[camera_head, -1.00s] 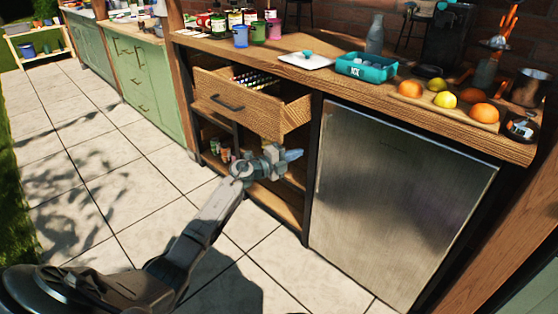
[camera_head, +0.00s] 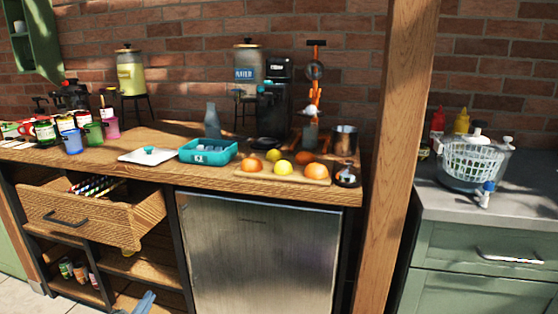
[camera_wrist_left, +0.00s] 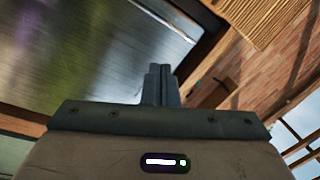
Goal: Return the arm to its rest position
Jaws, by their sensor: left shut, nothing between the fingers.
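My left gripper (camera_head: 144,303) shows only as blue-grey fingertips at the bottom edge of the head view, in front of the lower shelves. In the left wrist view its fingers (camera_wrist_left: 161,84) are together, with nothing between them. The steel fridge door (camera_wrist_left: 95,50) is beyond them at the left of that view. The rest of the left arm is out of the head view. My right gripper is not in view.
The wooden drawer (camera_head: 90,215) stands open with striped straws inside. The steel fridge door (camera_head: 258,255) is shut. The wooden counter (camera_head: 200,175) holds a teal ice bin (camera_head: 208,151), oranges and lemons on a board. A wooden post (camera_head: 395,150) stands at the right.

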